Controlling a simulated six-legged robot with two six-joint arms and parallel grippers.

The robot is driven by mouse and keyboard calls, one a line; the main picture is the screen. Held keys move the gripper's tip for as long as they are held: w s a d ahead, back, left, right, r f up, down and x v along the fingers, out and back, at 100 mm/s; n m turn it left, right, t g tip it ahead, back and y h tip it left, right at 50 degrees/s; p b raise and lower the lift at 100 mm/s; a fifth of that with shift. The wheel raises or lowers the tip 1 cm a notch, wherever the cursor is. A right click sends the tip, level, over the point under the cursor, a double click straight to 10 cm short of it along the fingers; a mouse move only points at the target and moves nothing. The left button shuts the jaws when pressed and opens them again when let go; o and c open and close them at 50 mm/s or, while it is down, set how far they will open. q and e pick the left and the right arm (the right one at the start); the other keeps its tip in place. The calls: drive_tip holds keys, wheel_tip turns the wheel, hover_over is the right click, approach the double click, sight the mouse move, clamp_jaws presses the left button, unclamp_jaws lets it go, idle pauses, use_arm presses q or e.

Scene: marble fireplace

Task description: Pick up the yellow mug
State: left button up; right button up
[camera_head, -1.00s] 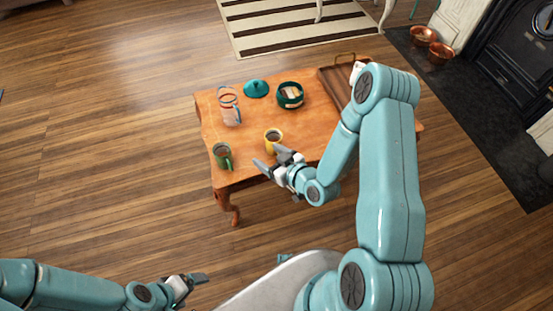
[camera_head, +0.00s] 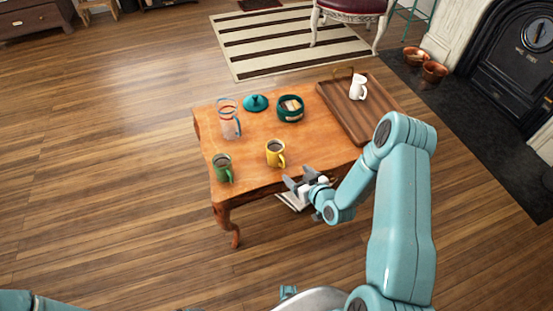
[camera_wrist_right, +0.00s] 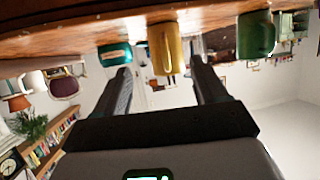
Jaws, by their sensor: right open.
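The yellow mug (camera_head: 274,154) stands upright on the wooden table (camera_head: 245,140) near its front edge, its handle toward the lower right. My right gripper (camera_head: 298,178) is open and empty at the table's front edge, a little to the lower right of the mug and apart from it. In the right wrist view, which is upside down, the yellow mug (camera_wrist_right: 168,50) appears ahead, between the two spread fingers (camera_wrist_right: 165,75), with its handle facing the camera. My left gripper is out of view; only a bit of the left arm shows at the bottom left.
A green mug (camera_head: 222,168) stands left of the yellow one. Behind are a glass jug (camera_head: 229,118), teal lid (camera_head: 255,102) and teal pot (camera_head: 291,108). A wooden tray (camera_head: 340,105) with a white jug (camera_head: 358,87) is at the right.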

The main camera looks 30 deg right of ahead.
sight(285, 168)
drive_tip(key=x, duration=0.4)
drive_tip(key=shift+w+f, duration=0.2)
drive_tip(key=shift+w, duration=0.1)
drive_tip(key=x, duration=0.1)
drive_tip(key=b+x, duration=0.1)
drive_tip(key=x, duration=0.1)
drive_tip(key=a+x, duration=0.1)
drive_tip(key=x, duration=0.1)
drive_tip(key=shift+f, duration=0.15)
drive_tip(key=shift+w+d, duration=0.15)
drive_tip(key=shift+w, duration=0.25)
drive_tip(key=c, duration=1)
